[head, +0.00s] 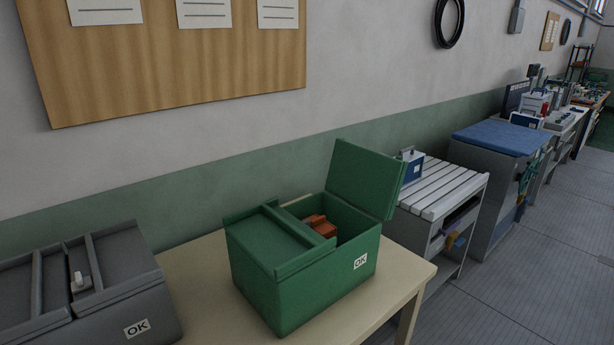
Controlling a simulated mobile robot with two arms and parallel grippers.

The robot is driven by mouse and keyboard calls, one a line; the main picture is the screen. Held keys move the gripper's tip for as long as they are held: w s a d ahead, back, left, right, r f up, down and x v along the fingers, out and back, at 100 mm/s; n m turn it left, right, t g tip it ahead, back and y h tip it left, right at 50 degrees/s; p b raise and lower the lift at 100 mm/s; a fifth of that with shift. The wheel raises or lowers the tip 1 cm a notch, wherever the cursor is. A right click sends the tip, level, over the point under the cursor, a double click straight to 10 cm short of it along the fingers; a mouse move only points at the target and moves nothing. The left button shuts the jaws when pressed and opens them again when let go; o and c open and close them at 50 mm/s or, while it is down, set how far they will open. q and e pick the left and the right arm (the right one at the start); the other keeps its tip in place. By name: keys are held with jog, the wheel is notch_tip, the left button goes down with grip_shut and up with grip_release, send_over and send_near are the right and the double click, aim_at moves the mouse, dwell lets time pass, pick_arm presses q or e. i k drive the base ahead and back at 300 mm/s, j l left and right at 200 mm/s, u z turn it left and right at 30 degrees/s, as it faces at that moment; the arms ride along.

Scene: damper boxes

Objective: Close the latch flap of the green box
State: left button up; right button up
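The green box (297,284) stands on the table near its right end, with an "OK" label on its front. Its right-hand flap (367,179) stands up, leaning slightly back, so that side of the box is open. The left part of the top is covered by a flat green panel (270,238) with raised strips. Orange-brown contents (321,226) show inside the opening. I cannot tell from this view which part is the latch flap. Neither of my grippers shows in the head view.
A grey box (91,292) with an "OK" label stands at the left on the pale table (205,277). Bare tabletop lies between the two boxes. A slatted workbench (442,185) stands close to the right. The wall is close behind.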

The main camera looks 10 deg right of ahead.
aim_at(371, 182)
jog(key=i+l+u, duration=0.1)
jog(key=l+u, duration=0.9)
jog(key=i+l, duration=0.05)
jog(key=l, duration=0.1)
